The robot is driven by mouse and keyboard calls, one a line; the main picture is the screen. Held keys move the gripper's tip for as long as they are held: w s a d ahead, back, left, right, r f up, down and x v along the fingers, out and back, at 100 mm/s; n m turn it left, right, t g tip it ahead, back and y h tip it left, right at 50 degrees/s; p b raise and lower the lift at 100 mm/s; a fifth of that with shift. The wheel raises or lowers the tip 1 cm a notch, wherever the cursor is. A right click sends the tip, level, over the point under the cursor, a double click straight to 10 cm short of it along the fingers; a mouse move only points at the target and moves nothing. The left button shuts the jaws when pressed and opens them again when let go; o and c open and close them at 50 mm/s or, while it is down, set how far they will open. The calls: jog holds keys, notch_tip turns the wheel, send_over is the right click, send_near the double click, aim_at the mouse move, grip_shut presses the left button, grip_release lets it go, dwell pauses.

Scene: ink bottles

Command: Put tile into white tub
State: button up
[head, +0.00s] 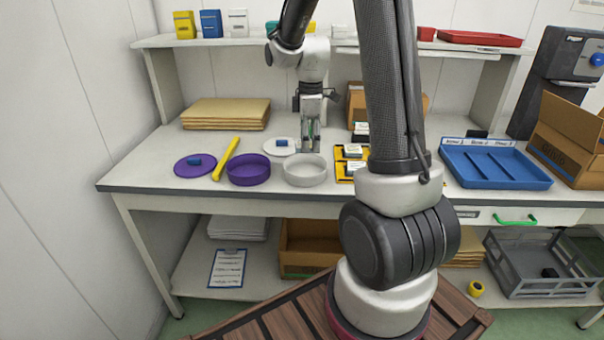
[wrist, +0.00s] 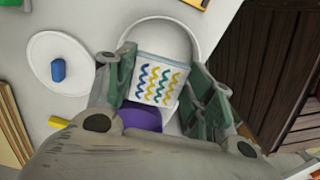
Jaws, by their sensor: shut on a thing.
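The tile (wrist: 157,82) is a white square with blue, yellow and green wavy lines, seen in the wrist view between my fingers. My gripper (wrist: 165,88) is shut on it. In the head view my gripper (head: 310,143) points down, just behind and above the white tub; I cannot make out the tile there. The round white tub (head: 305,172) stands near the front of the bench. In the wrist view the tub (wrist: 188,37) lies below the tile, which hides part of its inside.
Left of the white tub stand a purple tub (head: 249,170), a yellow bar (head: 226,158) and a purple plate (head: 187,171) with a blue block. A white plate (head: 270,149) with another blue block lies behind. Yellow-black holders (head: 341,167) stand close on the right.

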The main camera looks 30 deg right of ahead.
aim_at(309, 174)
notch_tip(309, 174, down, 9)
jog(key=shift+r, duration=0.15)
dwell(0.4)
jog(key=o, duration=0.8)
